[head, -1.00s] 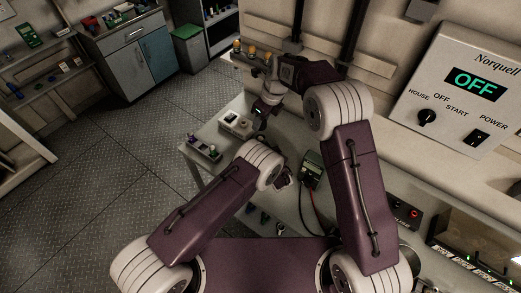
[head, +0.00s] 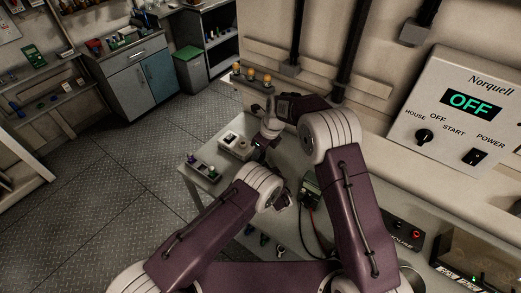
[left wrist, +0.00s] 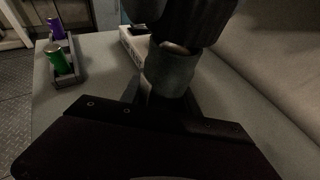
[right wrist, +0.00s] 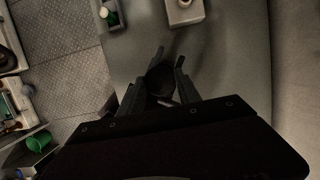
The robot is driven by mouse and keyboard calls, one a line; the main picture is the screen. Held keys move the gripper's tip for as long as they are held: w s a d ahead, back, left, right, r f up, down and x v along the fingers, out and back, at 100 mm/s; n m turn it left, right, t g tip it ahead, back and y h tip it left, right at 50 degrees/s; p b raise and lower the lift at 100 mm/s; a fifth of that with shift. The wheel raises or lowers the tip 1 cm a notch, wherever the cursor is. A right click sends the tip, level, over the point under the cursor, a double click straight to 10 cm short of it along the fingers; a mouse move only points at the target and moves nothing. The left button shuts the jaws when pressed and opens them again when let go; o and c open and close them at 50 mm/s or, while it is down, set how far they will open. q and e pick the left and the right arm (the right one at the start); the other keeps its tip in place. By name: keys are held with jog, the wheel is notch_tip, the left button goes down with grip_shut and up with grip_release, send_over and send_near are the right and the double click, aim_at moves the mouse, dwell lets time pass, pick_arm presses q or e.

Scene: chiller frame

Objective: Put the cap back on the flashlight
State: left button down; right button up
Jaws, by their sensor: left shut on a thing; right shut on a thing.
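My left gripper (left wrist: 165,98) is shut on a grey-green upright cylinder (left wrist: 170,74), which looks like the flashlight body. A pale rim shows at its top. A dark part (left wrist: 186,22) stands directly over that rim; I cannot tell whether it touches or where cap ends and gripper begins. My right gripper (right wrist: 166,80) is shut on a dark round thing (right wrist: 160,84), which looks like the cap, seen from above. In the head view my right gripper (head: 261,146) is small and dark over the bench; the left one is mostly hidden behind its wrist.
A grey tray (left wrist: 70,78) with a green cylinder (left wrist: 58,60) and a purple one (left wrist: 55,28) lies on the bench's left side. A white box (right wrist: 184,12) lies beyond the grippers. A meter (head: 310,190) with cables is near my left wrist.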

jog(key=shift+f, duration=0.6)
jog(key=shift+f, duration=0.55)
jog(key=m, duration=0.3)
jog(key=shift+t+h, duration=0.3)
jog(key=shift+t, duration=0.1)
jog(key=o, duration=1.3)
jog(key=shift+r, duration=2.25)
jog(key=shift+c, duration=0.4)
